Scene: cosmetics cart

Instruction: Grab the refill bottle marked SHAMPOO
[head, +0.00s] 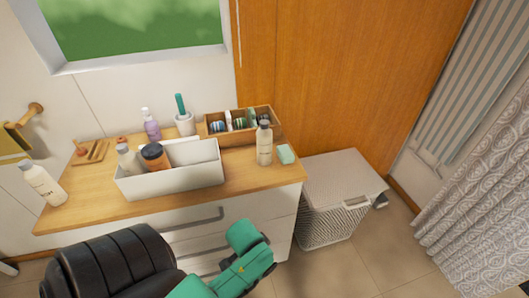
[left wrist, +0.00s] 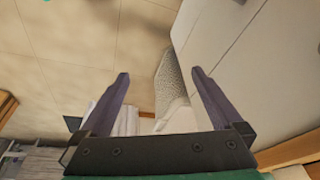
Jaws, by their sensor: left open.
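One bottle (head: 43,186) stands at the left end. A second bottle (head: 264,146) stands at the right, beside a small green block. A third bottle (head: 129,160) is in the white box, its lower part hidden. My left gripper (left wrist: 159,72) is open and empty in the left wrist view, over the floor beside the white drawer fronts. My right gripper is not in view.
The white box (head: 175,182) also holds an orange jar with a dark lid (head: 154,157). Behind are a purple pump bottle (head: 151,127), a cup with a brush (head: 184,122) and a wooden organizer (head: 217,138). A wicker hamper (head: 345,180) stands right of the cart.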

